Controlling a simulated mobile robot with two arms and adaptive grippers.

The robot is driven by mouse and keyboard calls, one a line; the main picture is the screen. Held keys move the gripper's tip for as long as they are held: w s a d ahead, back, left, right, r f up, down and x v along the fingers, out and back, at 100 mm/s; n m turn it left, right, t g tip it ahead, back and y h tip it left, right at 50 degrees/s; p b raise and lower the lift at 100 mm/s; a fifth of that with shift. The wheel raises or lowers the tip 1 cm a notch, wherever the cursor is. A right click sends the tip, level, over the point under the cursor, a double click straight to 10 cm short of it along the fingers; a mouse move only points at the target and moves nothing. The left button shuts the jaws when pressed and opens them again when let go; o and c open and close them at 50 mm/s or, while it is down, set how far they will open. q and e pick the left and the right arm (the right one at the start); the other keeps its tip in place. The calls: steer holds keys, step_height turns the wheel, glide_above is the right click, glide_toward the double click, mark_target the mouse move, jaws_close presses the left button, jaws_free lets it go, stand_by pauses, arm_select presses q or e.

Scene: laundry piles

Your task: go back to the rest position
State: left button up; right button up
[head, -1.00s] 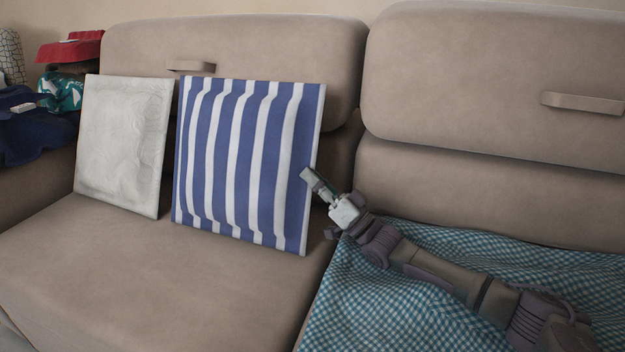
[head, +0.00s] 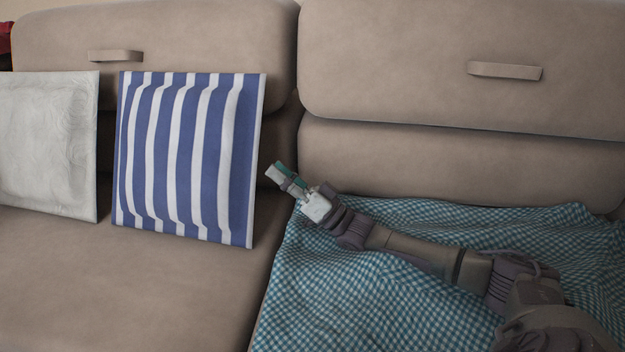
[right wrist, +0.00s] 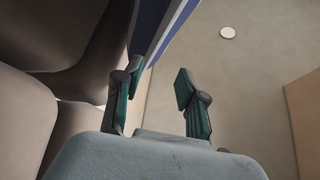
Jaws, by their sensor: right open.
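My right gripper (head: 279,174) is open and empty in the head view. My right arm reaches in from the lower right over the cloth. My left gripper is not in view.
The striped cushion and a white cushion (head: 48,145) lean on the beige sofa's backrest (head: 210,35). A teal checked cloth (head: 340,310) covers the right seat. The left seat (head: 130,290) is bare in front of the cushions.

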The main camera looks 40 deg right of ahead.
steer(key=s+d, duration=0.4)
steer(key=s, duration=0.3)
steer(key=shift+s+d, duration=0.2)
steer(key=shift+d, duration=0.05)
